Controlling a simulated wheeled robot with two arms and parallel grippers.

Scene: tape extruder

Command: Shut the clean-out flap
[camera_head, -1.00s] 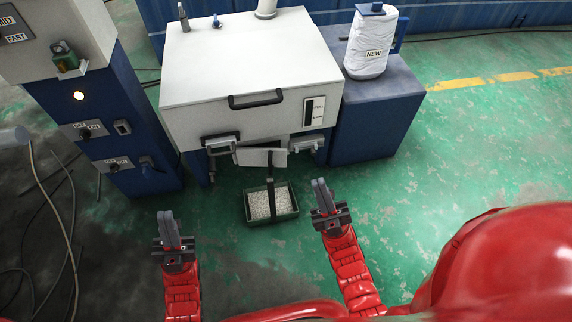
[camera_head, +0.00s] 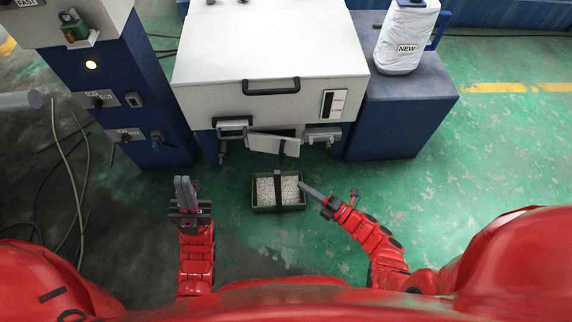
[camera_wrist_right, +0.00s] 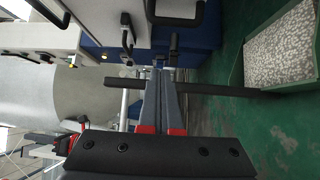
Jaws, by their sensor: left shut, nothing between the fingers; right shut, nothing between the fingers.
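The clean-out flap (camera_head: 273,144) is a pale plate low on the front of the white machine. It hangs tilted, with a dark gap above it. A dark bar (camera_head: 278,184) runs from below the flap down across the pellet tray; whether it joins the flap is unclear. My right gripper (camera_head: 303,186) is shut and empty at the tray's right edge, pointing left toward the bar. In the right wrist view its fingers (camera_wrist_right: 160,78) reach the dark bar (camera_wrist_right: 215,89); contact cannot be told. My left gripper (camera_head: 182,182) is shut and empty, left of the tray.
The green tray (camera_head: 257,207) of pale pellets stands on the floor below the flap. A blue cabinet (camera_head: 145,130) with switches stands left. Cables (camera_head: 68,170) lie at the left; the right floor is clear.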

